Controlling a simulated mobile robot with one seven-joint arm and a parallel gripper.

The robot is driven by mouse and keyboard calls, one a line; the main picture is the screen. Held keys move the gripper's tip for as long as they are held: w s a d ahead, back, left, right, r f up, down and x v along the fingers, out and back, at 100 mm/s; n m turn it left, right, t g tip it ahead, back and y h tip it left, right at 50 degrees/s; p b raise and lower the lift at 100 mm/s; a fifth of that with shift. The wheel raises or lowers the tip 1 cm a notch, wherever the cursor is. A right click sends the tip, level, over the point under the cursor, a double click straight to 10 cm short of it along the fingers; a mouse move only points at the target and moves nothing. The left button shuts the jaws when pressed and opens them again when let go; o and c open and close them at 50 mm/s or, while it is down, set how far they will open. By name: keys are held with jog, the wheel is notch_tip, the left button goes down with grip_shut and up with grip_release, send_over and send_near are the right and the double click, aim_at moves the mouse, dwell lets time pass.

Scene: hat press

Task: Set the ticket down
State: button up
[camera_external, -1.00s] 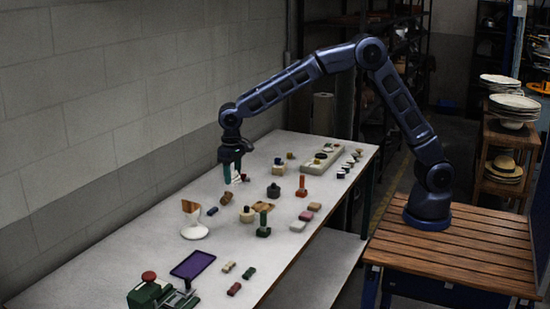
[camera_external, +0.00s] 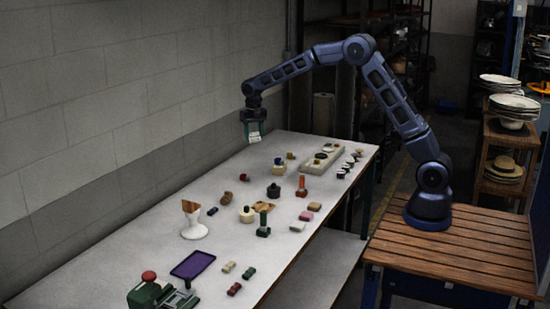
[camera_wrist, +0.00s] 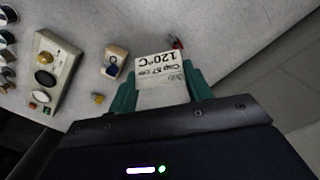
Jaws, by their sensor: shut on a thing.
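The ticket (camera_wrist: 160,68) is a white card with dark print that includes "120°C". My gripper (camera_wrist: 160,92) is shut on it, with a green finger on each side. In the external view my gripper (camera_external: 254,136) holds the ticket (camera_external: 254,134) well above the far part of the white table (camera_external: 150,262). The ticket hangs clear of the table top. In the wrist view the card hides part of the surface below it.
Several stamps and small blocks fill the middle.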

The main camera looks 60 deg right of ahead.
jog(key=s+d+m, duration=0.1)
jog(key=d+m, duration=0.2)
jog(key=d, duration=1.6)
jog(key=m, duration=0.8)
send_over(349, 147)
jog(key=f, duration=2)
jog(key=shift+a, duration=0.3)
jog(key=shift+f, duration=0.1)
jog(key=o, duration=0.7)
jog(key=shift+o, duration=1.1)
